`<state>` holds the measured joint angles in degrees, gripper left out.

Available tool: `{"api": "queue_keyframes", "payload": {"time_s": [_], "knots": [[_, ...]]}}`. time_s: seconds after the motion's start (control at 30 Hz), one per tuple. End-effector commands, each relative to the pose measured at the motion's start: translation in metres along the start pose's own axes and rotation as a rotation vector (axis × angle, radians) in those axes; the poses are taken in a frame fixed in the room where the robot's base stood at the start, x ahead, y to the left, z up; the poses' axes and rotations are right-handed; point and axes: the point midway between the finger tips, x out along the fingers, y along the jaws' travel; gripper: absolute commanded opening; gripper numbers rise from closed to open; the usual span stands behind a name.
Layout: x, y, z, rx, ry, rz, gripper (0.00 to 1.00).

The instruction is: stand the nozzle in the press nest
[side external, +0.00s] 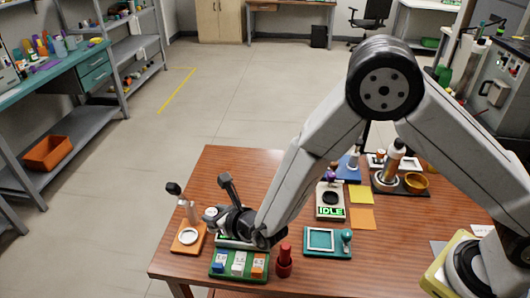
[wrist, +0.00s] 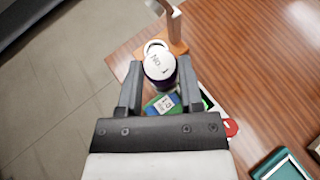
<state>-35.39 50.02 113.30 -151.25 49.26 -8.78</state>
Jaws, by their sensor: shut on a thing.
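My gripper (wrist: 158,85) is shut on a round thing with a white, lettered top and a dark purple side (wrist: 160,66), which I take to be the nozzle. In the side external view my gripper (side external: 213,217) is low over the left part of the table, and the held thing's white top (side external: 211,212) shows at its tip. Just left of it stands an orange base with an upright post and a white ring (side external: 188,237), probably the press and its nest. The ring (wrist: 155,44) shows partly behind the held thing in the wrist view. The held thing's lower end is hidden.
A green board (side external: 232,278) with several coloured blocks lies in front of my gripper. A red peg-like thing (side external: 284,262) and a teal tray (side external: 341,253) stand to the right. A device reading IDLE (side external: 330,212) is behind them. The table's left edge is close to the orange base.

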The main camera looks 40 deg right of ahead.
Motion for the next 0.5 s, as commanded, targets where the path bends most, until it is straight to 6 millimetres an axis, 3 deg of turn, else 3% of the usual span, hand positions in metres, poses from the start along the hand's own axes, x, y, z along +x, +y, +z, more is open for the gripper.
{"api": "queue_keyframes", "payload": {"time_s": [0.5], "knots": [[0.067,0.012,0.001,0.001,-0.001,-0.002,0.0]]}}
